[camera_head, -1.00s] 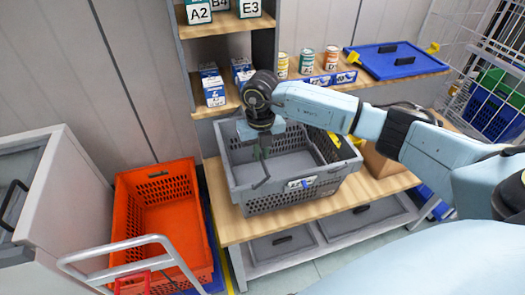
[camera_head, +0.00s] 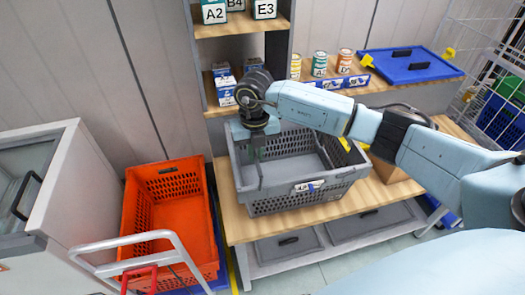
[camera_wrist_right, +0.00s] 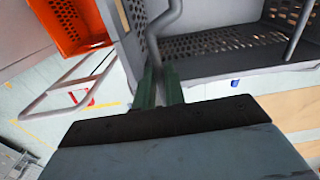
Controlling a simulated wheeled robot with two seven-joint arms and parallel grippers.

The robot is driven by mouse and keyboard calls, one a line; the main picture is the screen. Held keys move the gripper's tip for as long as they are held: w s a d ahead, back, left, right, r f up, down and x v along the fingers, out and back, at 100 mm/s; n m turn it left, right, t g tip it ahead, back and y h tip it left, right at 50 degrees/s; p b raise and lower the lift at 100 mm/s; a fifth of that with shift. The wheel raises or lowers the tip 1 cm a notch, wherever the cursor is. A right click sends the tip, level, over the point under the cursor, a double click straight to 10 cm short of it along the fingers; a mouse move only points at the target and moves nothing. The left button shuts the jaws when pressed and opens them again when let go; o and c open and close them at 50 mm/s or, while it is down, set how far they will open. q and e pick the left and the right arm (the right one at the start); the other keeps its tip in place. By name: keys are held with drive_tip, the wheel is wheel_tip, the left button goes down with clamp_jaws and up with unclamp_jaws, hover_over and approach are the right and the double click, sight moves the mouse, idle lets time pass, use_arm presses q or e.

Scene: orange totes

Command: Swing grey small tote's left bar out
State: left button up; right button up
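The grey small tote (camera_head: 308,207) stands on the wooden shelf, open at the top. Its left bar (camera_head: 261,172) is a thin grey rod near the tote's left end. In the right wrist view the bar (camera_wrist_right: 155,40) bends down between the two green fingers. My right gripper (camera_head: 256,150) points down over the tote's left end; in the wrist view its fingers (camera_wrist_right: 160,85) are close together and appear closed on the bar. Another bar (camera_wrist_right: 298,30) shows at the wrist view's right. My left gripper is not in view.
An orange tote (camera_head: 165,200) on a cart with a pale handle (camera_head: 140,240) stands left of the shelf. Cans (camera_head: 319,64) and a blue lid (camera_head: 410,64) sit on the shelf behind. A cardboard box (camera_head: 388,170) is right of the grey tote.

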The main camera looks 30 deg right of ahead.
drive_tip(key=shift+a, duration=0.2)
drive_tip(key=shift+w+a+f+b, duration=0.15)
drive_tip(key=shift+a+f+b, duration=0.1)
drive_tip(key=shift+a, duration=0.25)
drive_tip(key=shift+w+a+f+b, duration=0.1)
drive_tip(key=shift+w+a+b, duration=0.1)
drive_tip(key=shift+a, duration=0.25)
drive_tip(key=shift+s, duration=0.1)
drive_tip(key=shift+w+a+f+b, duration=0.25)
drive_tip(key=shift+a+f+b, duration=0.5)
drive_tip(key=shift+a+f, duration=0.05)
drive_tip(key=o, duration=1)
drive_tip(key=shift+r, duration=0.1)
drive_tip(key=shift+o, duration=0.2)
drive_tip(key=shift+r, duration=0.1)
wheel_tip(320, 180, up, 10)
drive_tip(key=p, duration=0.7)
